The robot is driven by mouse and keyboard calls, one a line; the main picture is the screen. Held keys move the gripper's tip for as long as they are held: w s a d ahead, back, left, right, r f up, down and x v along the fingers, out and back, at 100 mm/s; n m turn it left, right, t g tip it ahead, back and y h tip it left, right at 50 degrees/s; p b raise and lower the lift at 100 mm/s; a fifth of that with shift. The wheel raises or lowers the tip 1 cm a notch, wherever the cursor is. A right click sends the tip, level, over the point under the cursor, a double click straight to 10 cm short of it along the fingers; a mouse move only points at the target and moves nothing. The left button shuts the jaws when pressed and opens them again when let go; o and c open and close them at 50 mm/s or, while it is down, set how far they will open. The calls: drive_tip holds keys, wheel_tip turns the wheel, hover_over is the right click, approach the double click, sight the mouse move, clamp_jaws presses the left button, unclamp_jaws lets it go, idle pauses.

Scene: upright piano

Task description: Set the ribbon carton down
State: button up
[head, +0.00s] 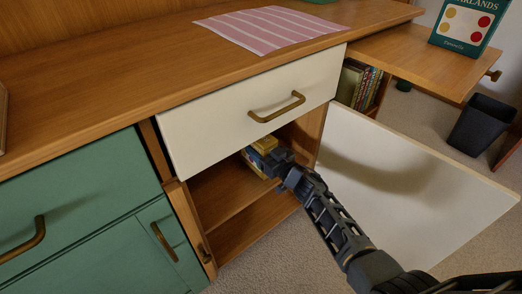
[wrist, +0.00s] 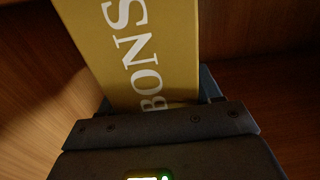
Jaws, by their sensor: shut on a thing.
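The ribbon carton (head: 262,146) is a yellow box, seen inside the open cupboard below the cream drawer in the head view. In the wrist view the yellow carton (wrist: 138,48) shows pale letters reading "BONS" and fills the upper middle. My gripper (head: 268,160) reaches into the cupboard and is shut on the carton; in the wrist view the gripper (wrist: 160,100) has a finger at each side of it. The carton's underside is hidden, so I cannot tell whether it touches the shelf.
The wooden cupboard shelf (head: 222,187) has bare room left of the carton. The cream drawer (head: 250,110) is just above, and the cream door (head: 400,190) stands open at right. Green cabinet fronts (head: 75,200) are at left. A striped cloth (head: 268,27) lies on the countertop.

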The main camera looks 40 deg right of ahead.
drive_tip(key=shift+f, duration=0.1)
drive_tip(key=o, duration=1.3)
drive_tip(key=shift+c, duration=0.2)
drive_tip(key=shift+r, duration=0.2)
drive_tip(key=s+p, duration=0.5)
drive_tip(key=s, duration=0.7)
drive_tip(key=shift+s+a+f, duration=0.1)
